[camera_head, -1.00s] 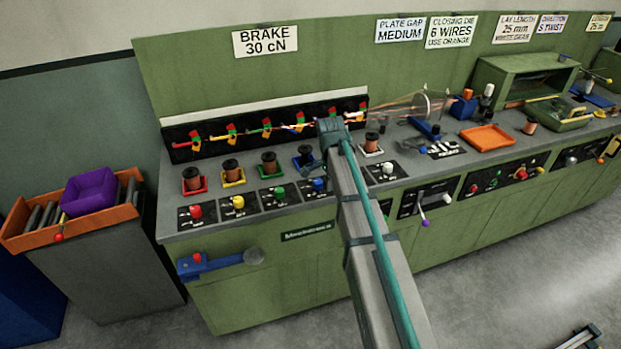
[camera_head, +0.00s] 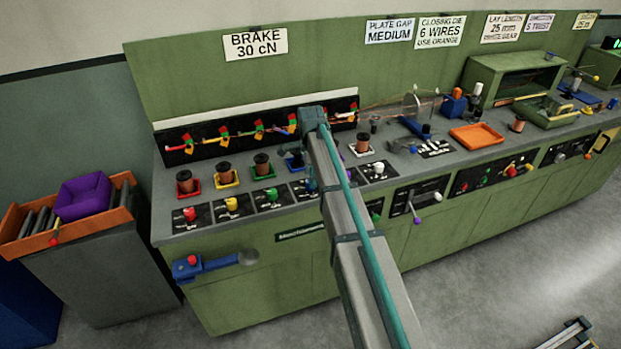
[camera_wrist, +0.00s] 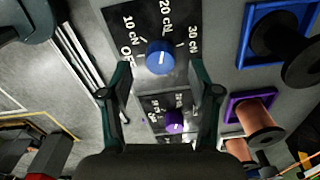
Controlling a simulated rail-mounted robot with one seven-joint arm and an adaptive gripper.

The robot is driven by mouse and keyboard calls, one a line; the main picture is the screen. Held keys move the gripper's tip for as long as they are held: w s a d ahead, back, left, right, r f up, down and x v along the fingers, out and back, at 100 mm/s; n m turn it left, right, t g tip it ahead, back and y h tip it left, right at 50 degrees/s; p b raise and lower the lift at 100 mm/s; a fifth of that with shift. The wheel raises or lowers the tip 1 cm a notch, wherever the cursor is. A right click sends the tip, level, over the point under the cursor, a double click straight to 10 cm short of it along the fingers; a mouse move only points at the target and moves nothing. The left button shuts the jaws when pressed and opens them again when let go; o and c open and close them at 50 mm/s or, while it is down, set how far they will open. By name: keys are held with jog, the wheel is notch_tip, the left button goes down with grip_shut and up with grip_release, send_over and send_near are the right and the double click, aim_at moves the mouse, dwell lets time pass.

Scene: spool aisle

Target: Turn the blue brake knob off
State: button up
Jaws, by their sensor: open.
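The blue brake knob (camera_wrist: 160,57) sits on a black dial plate (camera_wrist: 182,22) marked OFF, 10 cN, 20 cN and 30 cN. Its exact setting is too small to read. My gripper (camera_wrist: 158,70) is open in the wrist view, with one finger on each side of the knob's lower side in the picture. No contact shows. The gap from fingertips to knob cannot be judged. In the head view, the blue knob (camera_head: 311,185) is partly lost beside my arm, which hides most of my gripper.
A purple knob (camera_wrist: 174,121) lies on the neighbouring plate between my fingers. A blue spool tray (camera_wrist: 250,35) and a purple tray with a copper spool (camera_wrist: 256,113) stand to the right. In the head view, red (camera_head: 190,214), yellow (camera_head: 231,203) and green (camera_head: 271,194) knobs line the left.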

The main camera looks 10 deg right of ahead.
jog(key=shift+f, duration=1.15)
jog(key=c, duration=1.2)
